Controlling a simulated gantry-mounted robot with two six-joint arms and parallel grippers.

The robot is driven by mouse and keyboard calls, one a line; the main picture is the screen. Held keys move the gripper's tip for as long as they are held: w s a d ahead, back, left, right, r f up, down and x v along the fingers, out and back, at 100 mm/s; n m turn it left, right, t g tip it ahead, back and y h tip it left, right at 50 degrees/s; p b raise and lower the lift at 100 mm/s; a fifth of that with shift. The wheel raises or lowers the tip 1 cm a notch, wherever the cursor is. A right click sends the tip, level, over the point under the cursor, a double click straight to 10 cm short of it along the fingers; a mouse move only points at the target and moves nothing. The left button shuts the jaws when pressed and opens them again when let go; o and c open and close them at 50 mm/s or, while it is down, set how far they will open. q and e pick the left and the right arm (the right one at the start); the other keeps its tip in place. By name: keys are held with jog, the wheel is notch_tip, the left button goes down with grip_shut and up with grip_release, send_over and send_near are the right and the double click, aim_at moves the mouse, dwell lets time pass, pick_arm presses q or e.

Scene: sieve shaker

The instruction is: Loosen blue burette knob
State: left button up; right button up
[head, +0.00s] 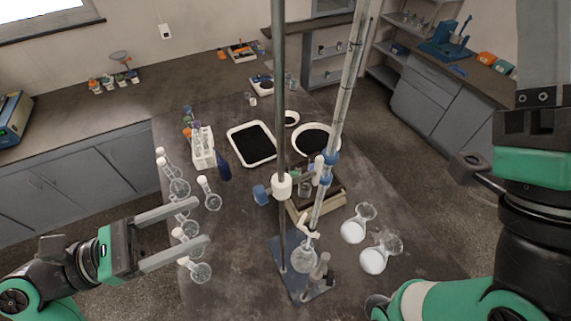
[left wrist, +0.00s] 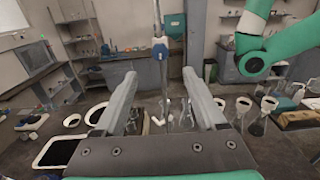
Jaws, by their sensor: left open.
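The blue burette knob (head: 261,195) sticks out to the left of the white clamp boss (head: 282,186) on the upright stand rod (head: 279,90). In the left wrist view a blue knob (left wrist: 159,50) shows straight ahead between my fingers. The clamp holds the tall glass burette (head: 344,90), which leans slightly in the picture. My left gripper (head: 203,222) is open and empty, left of the knob and apart from it; its fingers (left wrist: 160,76) point towards the stand. My right gripper (head: 545,60) is at the right edge, partly cut off; its fingertips are hidden.
The blue stand base (head: 300,272) carries a flask (head: 304,258) below the burette. Several round flasks (head: 200,272) stand around my left fingers. A tube rack (head: 203,148) and black-filled tray (head: 251,144) lie behind. Two flasks of white powder (head: 373,261) stand right of the stand.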

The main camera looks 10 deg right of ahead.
aim_at(264, 194)
pick_arm(q)
jog(key=p+x, duration=0.3)
jog(key=x, duration=0.8)
grip_shut()
